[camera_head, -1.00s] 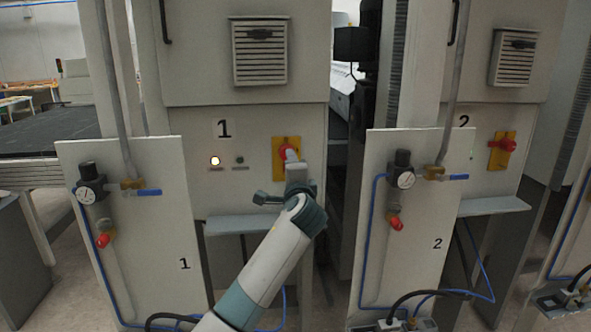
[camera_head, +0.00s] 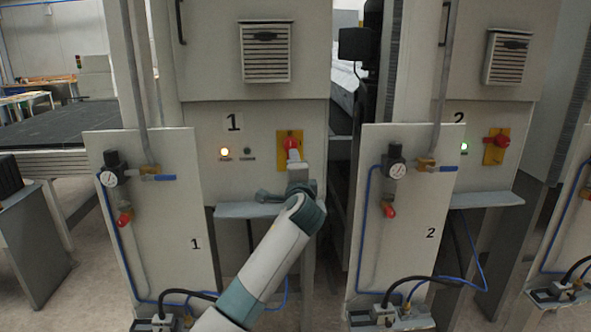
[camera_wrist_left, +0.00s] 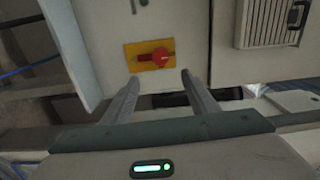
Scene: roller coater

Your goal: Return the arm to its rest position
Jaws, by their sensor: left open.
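My left arm comes up from the bottom of the head view. Its gripper (camera_head: 296,160) is in front of machine 1, just below the red rotary switch (camera_head: 291,143) on its yellow plate. In the wrist view the two fingers of my left gripper (camera_wrist_left: 160,83) are spread apart with nothing between them. There the red switch (camera_wrist_left: 155,58) lies beyond the fingertips, apart from them, with its handle roughly sideways. My right gripper is in neither view.
An amber lamp (camera_head: 224,153) glows on machine 1, and a green lamp (camera_head: 464,147) on machine 2. Panel 1 (camera_head: 160,225) and panel 2 (camera_head: 405,260) stand in front, with gauges, valves and blue hoses. A grey shelf (camera_head: 250,210) sits below the switch.

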